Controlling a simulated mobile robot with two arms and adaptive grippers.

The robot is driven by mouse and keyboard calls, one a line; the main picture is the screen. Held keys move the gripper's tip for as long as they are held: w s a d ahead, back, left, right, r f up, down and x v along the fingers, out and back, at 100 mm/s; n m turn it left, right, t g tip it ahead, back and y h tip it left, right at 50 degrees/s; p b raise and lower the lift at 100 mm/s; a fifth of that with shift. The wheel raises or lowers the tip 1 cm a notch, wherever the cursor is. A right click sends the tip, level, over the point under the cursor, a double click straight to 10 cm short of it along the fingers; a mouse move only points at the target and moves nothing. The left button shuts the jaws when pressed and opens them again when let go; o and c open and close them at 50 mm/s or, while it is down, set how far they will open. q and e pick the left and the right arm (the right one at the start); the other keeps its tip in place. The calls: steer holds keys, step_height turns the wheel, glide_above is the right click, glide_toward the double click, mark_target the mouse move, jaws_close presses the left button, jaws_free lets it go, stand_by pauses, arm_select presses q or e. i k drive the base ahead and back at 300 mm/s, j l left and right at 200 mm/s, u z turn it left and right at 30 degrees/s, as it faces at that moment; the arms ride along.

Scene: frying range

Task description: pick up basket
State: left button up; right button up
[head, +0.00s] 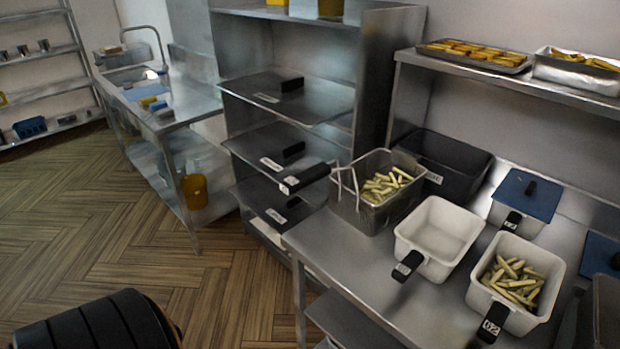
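A metal basket (348,205) holding pale fries (386,184) stands at the far left corner of the steel counter. Its black handle (305,177) sticks out to the left past the counter edge and carries a white label. Thin wire loops show on its left side. Neither of my grippers is in view, and nothing is seen touching the basket.
On the counter (345,257), an empty white container (413,246) and a white container with fries (535,328) have black handles. A black bin (468,160) and blue-lidded container (527,194) stand behind.

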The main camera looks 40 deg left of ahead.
mark_target(369, 192)
steer(key=u, duration=0.95)
